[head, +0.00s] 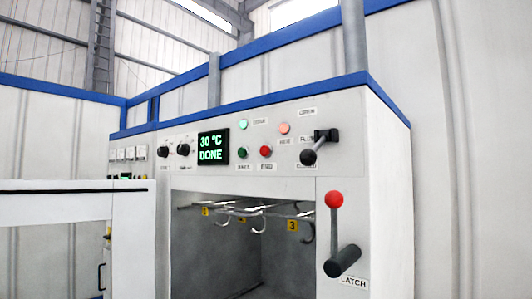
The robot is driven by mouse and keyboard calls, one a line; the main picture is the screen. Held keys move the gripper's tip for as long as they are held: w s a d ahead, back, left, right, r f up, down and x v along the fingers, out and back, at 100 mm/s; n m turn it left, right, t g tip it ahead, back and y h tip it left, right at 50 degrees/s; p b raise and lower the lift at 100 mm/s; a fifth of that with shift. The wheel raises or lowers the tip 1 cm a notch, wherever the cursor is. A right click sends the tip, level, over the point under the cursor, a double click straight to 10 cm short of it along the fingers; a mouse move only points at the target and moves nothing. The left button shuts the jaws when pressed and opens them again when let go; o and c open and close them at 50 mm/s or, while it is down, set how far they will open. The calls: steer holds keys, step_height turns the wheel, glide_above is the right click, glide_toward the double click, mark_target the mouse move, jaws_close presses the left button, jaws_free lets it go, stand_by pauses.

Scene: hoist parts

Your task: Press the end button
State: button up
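A white machine cabinet with a blue top trim (390,150) stands in the middle. Its front panel holds a green button (243,153) and a red button (265,151) side by side, each over a small label too blurred to read. I cannot tell from the labels which is the end button. To their left a display (213,147) reads "30 °C DONE" in green. My gripper is not in view. Nothing covers the two buttons.
Two lamps, green (243,124) and reddish (285,128), sit above the buttons. A dark lever (313,154) and a red-knobbed latch handle (335,228) project at right. Below, the open chamber has hooks on rails (258,222). A white panel (60,207) extends at left.

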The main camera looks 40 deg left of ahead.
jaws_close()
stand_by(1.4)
